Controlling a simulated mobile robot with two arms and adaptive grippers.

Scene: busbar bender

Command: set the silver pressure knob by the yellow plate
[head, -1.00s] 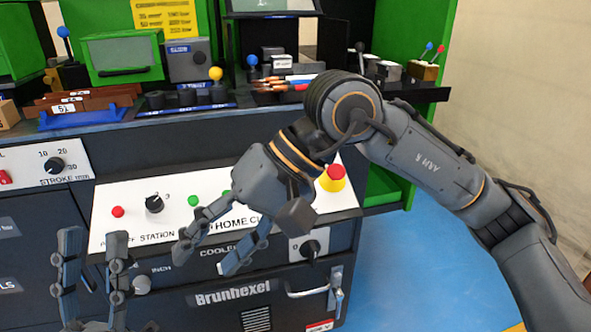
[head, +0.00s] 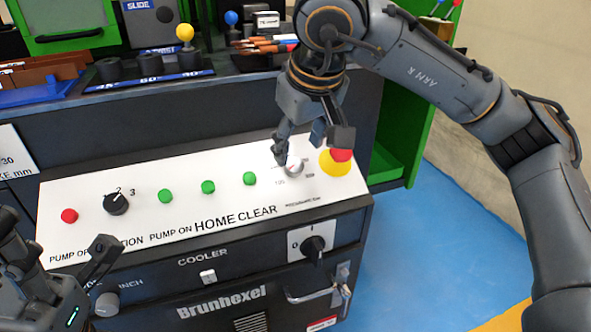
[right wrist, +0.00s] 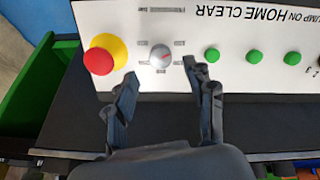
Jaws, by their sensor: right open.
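The silver pressure knob (head: 293,167) is on the white sloped panel (head: 70,190), left of the red and yellow emergency button. In the right wrist view the knob (right wrist: 160,56) has a thin red mark and printed scale marks around it, too small to read. My right gripper (head: 298,142) is open and points down at the knob. In the right wrist view its fingertips (right wrist: 161,74) are apart, one to each side of the knob; I cannot tell whether they touch it. My left gripper (head: 58,245) is open and empty at the lower left.
The emergency button (head: 336,162) stands close to the right of the knob. Several green buttons (head: 208,187), a black selector (head: 116,203) and a red button (head: 69,216) are to its left. Bending tools (head: 150,68) stand on the shelf behind.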

